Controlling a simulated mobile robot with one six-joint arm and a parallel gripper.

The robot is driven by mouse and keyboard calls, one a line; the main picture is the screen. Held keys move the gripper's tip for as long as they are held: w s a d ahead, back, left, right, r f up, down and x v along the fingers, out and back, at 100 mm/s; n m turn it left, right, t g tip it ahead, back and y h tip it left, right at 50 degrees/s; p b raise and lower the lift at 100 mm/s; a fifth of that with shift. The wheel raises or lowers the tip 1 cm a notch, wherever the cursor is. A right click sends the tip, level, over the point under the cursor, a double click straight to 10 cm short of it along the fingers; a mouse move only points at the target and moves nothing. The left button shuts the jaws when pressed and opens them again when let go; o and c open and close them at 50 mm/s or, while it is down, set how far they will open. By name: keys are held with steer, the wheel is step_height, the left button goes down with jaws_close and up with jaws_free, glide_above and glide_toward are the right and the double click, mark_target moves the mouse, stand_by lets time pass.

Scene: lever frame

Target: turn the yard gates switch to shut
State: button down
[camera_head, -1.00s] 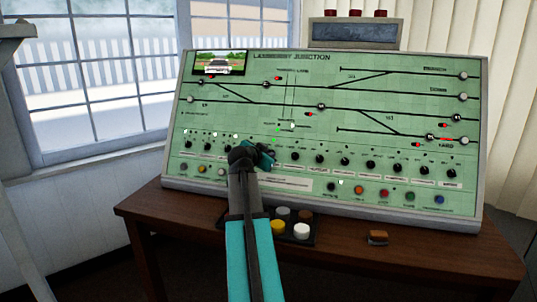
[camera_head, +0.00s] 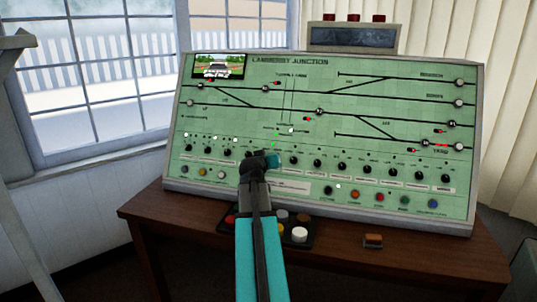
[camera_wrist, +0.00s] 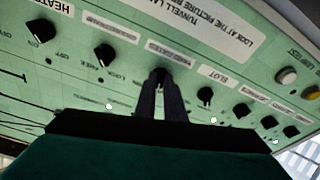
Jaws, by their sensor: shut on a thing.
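The green sloped control panel (camera_head: 330,130) carries a row of black rotary switches along its lower part. My gripper (camera_head: 268,159) reaches the middle-left of this row in the head view and hides the switch there. In the wrist view, my gripper (camera_wrist: 162,84) is shut on a black switch knob (camera_wrist: 160,73), with its fingers on either side. The white label beside this knob (camera_wrist: 171,51) is upside down and too blurred to read, so I cannot confirm that it is the yard gates switch. The knob's angle is mostly hidden.
Neighbouring knobs stand close on both sides, one (camera_wrist: 105,54) to the left and one (camera_wrist: 205,95) to the right. Coloured buttons (camera_head: 380,197) line the panel's lower right. A small tray of buttons (camera_head: 300,234) and a brown block (camera_head: 373,241) are on the wooden desk (camera_head: 430,262).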

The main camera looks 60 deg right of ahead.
steer(key=shift+s+d+r+n+t+y+p, duration=0.1)
steer(key=shift+n+t+y+p, duration=0.05)
steer(key=shift+n+p, duration=0.85)
steer(key=shift+d+r+n+t+y+p, duration=0.1)
steer(key=shift+n+t+y+p, duration=0.05)
steer(key=shift+n+p, duration=0.85)
steer(key=shift+f, duration=0.1)
steer(key=c, duration=1.8)
jaws_free()
steer(key=shift+c, duration=0.2)
steer(key=shift+f, duration=0.15)
steer(key=shift+a, duration=0.1)
steer(key=shift+a, duration=0.1)
steer(key=b+v, duration=0.2)
steer(key=v, duration=0.6)
steer(key=shift+a, duration=0.2)
